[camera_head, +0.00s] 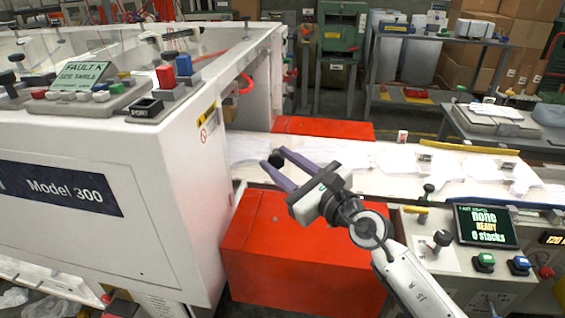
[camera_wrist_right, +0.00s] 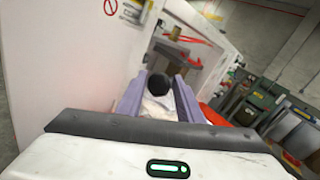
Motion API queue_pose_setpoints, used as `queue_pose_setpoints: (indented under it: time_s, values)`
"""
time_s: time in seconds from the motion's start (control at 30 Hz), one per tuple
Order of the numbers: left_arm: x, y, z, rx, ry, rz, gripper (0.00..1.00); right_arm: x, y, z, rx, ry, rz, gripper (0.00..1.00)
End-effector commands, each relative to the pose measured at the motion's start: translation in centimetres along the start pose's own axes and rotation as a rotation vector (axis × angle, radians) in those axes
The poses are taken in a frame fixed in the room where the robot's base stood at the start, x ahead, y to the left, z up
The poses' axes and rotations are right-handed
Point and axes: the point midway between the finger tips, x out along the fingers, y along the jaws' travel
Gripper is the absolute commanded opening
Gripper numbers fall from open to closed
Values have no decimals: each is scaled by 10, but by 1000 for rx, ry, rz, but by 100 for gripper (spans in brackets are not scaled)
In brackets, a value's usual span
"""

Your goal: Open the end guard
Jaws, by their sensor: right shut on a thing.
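My right gripper (camera_head: 276,160) has two purple fingers shut on a round black knob (camera_head: 277,158). The knob sits between the fingertips, and in the wrist view it (camera_wrist_right: 159,82) shows between both fingers (camera_wrist_right: 158,95). The gripper is just right of the white Model 300 machine's end wall (camera_head: 185,165), over the white bed. What the knob is fixed to is hidden, so I cannot tell how it joins the end guard. I cannot clearly pick out the guard's edges. My left gripper is not in view.
A red box (camera_head: 290,255) stands below the white bed (camera_head: 385,160), which carries pale sheets. A control console (camera_head: 435,245) with a lit screen (camera_head: 485,226) is at the right. A red cable (camera_head: 246,84) hangs at the machine's open end.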

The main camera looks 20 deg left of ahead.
Motion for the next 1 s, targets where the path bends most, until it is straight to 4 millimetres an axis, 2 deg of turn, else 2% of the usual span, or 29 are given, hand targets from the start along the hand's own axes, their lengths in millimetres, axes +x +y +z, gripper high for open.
queue_pose_setpoints:
  time_s: [0.03, 0.83, 0.87, 0.93, 1.0]
  values:
    - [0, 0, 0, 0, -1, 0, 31, 5, 22, 6, 3, -6, 44, 0]
    - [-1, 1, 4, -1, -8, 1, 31, 5, 22, 6, 6, -6, 44, 0]
    - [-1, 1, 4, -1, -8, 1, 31, 5, 22, 6, 6, -6, 44, 35]
    - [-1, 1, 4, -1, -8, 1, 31, 5, 22, 6, 6, -6, 44, 46]
    - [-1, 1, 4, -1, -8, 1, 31, 6, 22, 6, 5, -6, 44, 47]
